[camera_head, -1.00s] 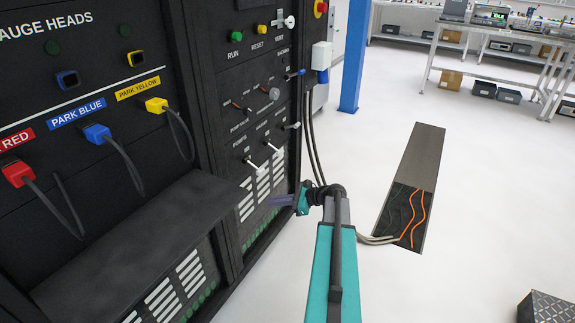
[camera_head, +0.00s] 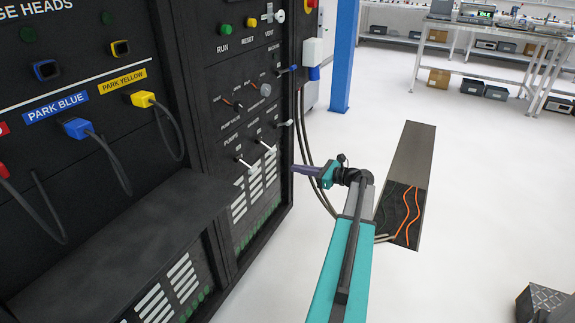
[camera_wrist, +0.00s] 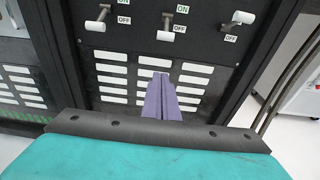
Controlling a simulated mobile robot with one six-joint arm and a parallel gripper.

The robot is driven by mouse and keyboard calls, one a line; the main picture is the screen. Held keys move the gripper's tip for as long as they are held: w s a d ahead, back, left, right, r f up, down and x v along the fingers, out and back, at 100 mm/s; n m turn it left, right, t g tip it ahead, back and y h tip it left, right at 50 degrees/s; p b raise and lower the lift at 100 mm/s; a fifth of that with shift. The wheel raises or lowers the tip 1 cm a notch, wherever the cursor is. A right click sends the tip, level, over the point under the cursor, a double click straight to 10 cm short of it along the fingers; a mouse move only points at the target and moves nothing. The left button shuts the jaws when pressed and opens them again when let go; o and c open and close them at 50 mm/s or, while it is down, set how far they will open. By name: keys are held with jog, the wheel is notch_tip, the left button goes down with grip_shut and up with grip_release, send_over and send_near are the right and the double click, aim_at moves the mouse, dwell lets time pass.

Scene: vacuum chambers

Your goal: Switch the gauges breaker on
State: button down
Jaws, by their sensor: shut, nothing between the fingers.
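Three breaker switches with white handles sit on the black panel; I cannot read which one is the gauges breaker. The wrist view shows the left breaker (camera_wrist: 96,25), the middle breaker (camera_wrist: 166,35) and the right breaker (camera_wrist: 242,17). The left and middle handles sit on the OFF side; the right handle's setting is unclear. My gripper (camera_wrist: 160,80) has its purple fingers shut and empty, below the middle breaker before the white vent slots. In the head view my gripper (camera_head: 294,168) is right of the levers.
A dark shelf (camera_head: 120,245) juts out at the left, below the blue and yellow plugs (camera_head: 76,128). Hoses (camera_head: 303,130) hang beside the cabinet's right edge. An open floor channel with cables (camera_head: 400,210) lies to the right. Clear floor lies beyond it.

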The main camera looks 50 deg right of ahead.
jog(key=b+x, duration=0.2)
jog(key=x, duration=0.8)
jog(key=shift+s+d+r+b, duration=0.15)
jog(key=shift+s+r, duration=0.1)
jog(key=shift+r, duration=0.7)
jog(key=shift+s+a+r+b, duration=0.15)
jog(key=shift+s+r, duration=0.1)
jog(key=shift+r, duration=0.7)
jog(key=shift+d, duration=0.1)
jog(key=shift+r+p, duration=0.15)
jog(key=shift+p, duration=0.15)
jog(key=shift+r, duration=0.1)
